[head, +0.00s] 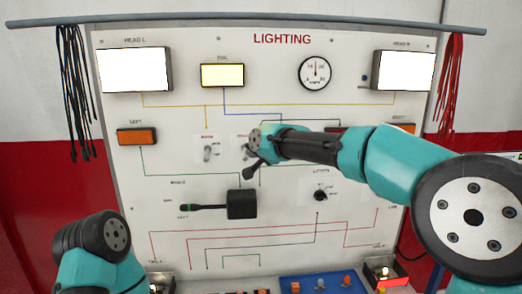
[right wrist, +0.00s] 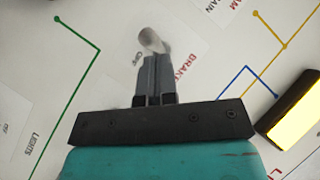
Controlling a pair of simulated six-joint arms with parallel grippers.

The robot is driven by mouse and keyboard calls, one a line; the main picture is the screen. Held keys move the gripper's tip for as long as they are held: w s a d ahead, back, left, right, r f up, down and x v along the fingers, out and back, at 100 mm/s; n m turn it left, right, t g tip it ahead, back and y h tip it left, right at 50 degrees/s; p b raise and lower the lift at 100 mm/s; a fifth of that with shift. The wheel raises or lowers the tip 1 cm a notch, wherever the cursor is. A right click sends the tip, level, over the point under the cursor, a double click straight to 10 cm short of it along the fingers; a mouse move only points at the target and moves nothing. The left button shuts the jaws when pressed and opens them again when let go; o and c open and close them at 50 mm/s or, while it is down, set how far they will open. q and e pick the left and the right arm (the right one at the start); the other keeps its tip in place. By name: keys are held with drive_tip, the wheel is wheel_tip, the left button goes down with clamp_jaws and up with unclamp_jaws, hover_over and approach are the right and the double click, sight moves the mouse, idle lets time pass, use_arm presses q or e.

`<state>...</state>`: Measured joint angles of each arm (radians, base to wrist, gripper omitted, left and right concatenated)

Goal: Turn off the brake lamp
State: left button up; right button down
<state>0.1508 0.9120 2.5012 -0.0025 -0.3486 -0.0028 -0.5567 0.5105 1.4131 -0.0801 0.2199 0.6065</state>
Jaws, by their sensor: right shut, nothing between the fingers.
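The brake switch is a small toggle with a pale rounded lever (right wrist: 151,40) on a white plate, beside red lettering that reads as "BRAKE", in the right wrist view. My right gripper (right wrist: 154,62) is shut, its fingertips right at the lever; whether they touch it I cannot tell. In the head view the right arm reaches in from the right and partly covers the brake switch plate (head: 242,141). A lit lamp (head: 384,272) shows at the lower right of the board. My left arm is at the lower left, its gripper out of view.
Another toggle (head: 208,152) stands left of the brake switch. A black stalk lever (head: 240,204) sticks out below, and a rotary lights knob (head: 320,195) is to the right. Both headlamps (head: 134,69) (head: 403,70) and the upper yellow lamp (head: 222,75) are lit.

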drive_tip(key=shift+r, duration=0.2)
drive_tip(key=shift+r, duration=0.65)
drive_tip(key=shift+d, duration=0.1)
drive_tip(key=d+f+v, duration=0.1)
drive_tip(key=v, duration=1.2)
drive_tip(key=shift+w+f, duration=0.2)
drive_tip(key=shift+w, duration=0.05)
drive_tip(key=shift+d, duration=0.1)
